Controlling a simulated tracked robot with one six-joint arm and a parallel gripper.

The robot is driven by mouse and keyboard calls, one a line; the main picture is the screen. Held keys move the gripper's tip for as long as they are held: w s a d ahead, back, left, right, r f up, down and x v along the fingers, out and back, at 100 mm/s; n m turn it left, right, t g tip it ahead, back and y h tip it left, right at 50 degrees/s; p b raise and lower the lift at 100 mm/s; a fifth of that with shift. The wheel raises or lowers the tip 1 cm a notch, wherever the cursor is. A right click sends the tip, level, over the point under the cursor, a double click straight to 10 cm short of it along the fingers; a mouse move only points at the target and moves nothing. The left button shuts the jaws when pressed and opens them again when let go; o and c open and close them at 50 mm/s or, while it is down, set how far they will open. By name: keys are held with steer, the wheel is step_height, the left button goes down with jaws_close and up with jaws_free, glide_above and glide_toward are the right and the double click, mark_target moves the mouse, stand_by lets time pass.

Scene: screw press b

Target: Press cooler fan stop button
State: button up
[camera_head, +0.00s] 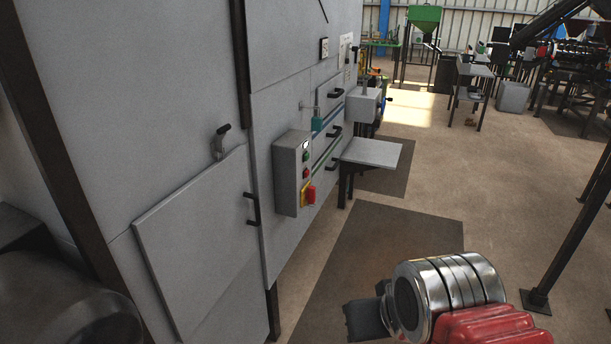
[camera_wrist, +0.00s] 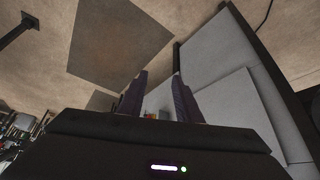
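A grey control box (camera_head: 293,173) is mounted on the side of the grey cabinet in the head view. On its face are a pale indicator, a green button (camera_head: 306,156), a red button (camera_head: 306,173) and a red-and-yellow rotary switch (camera_head: 308,194). Labels are too small to read, so I cannot confirm which is the cooler fan stop. My gripper (camera_wrist: 160,76) is open and empty in the wrist view, with a gap between its dark fingers. In the head view it is low, right of the box and apart from it, partly hidden by my wrist. A small orange patch shows between the fingers, not identifiable.
The cabinet (camera_head: 190,80) fills the left, with a grey door panel (camera_head: 195,240) and protruding black handles. A grey shelf (camera_head: 371,152) juts out beyond the box. A dark mat (camera_head: 385,245) lies on the floor. Open floor lies right, with a black post (camera_head: 570,225).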

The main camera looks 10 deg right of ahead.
steer(key=shift+c, duration=0.4)
jaws_close()
stand_by(1.5)
